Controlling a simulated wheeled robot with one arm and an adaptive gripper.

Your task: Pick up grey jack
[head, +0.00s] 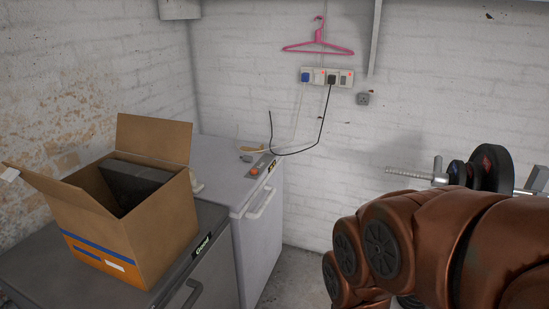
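My copper-coloured arm fills the lower right of the head view, well to the right of the white appliance. My gripper does not show in this view.
An open cardboard box (152,232) stands on the grey appliance (215,221) at the left. A black cable (318,139) hangs from the wall sockets (327,77) toward the white appliance. A pink hanger (318,48) hangs above. Dumbbell weights (492,168) sit behind my arm.

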